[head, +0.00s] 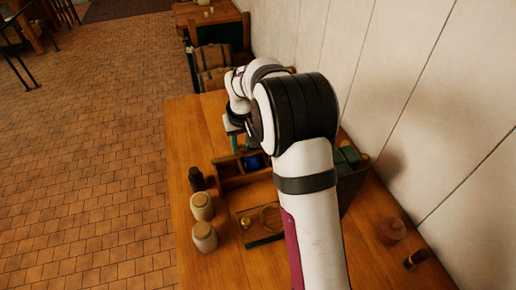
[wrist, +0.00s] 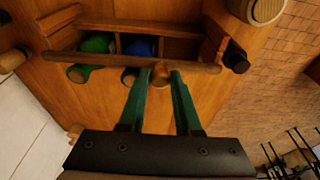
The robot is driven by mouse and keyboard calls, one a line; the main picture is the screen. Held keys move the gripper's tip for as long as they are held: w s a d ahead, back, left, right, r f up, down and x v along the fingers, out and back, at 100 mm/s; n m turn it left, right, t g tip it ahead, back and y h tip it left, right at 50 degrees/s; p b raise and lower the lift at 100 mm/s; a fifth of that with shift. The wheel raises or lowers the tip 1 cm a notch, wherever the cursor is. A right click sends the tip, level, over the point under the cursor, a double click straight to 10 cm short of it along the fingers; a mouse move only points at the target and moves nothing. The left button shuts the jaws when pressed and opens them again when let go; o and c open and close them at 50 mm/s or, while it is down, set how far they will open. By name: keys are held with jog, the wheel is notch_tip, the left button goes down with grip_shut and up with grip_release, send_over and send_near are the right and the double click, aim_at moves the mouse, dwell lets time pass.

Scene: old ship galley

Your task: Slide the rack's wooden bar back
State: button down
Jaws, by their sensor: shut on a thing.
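The wooden rack (wrist: 185,27) has compartments, with a green rounded thing (wrist: 97,43) in one and a blue one (wrist: 140,47) beside it. Its wooden bar (wrist: 205,68) runs across the compartments in the wrist view. My gripper (wrist: 161,74) has its green fingers closed on a round tan knob (wrist: 161,69) at the bar, right of its middle. The rack (head: 245,181) also shows in the head view, with the blue thing (head: 253,162) inside. There my arm hides part of the rack and most of the bar; my gripper (head: 237,140) is over its far side.
A dark bottle (head: 197,179) stands close left of the rack, with two pale jars (head: 202,206) nearer. A shallow tray (head: 243,222) holds a brass ring. The table's left edge drops to tiled floor.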

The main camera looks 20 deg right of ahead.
jog(key=shift+s, duration=1.95)
jog(key=c, duration=0.6)
grip_release()
jog(key=shift+o, duration=0.2)
jog(key=shift+r, duration=0.1)
notch_tip(320, 180, up, 7)
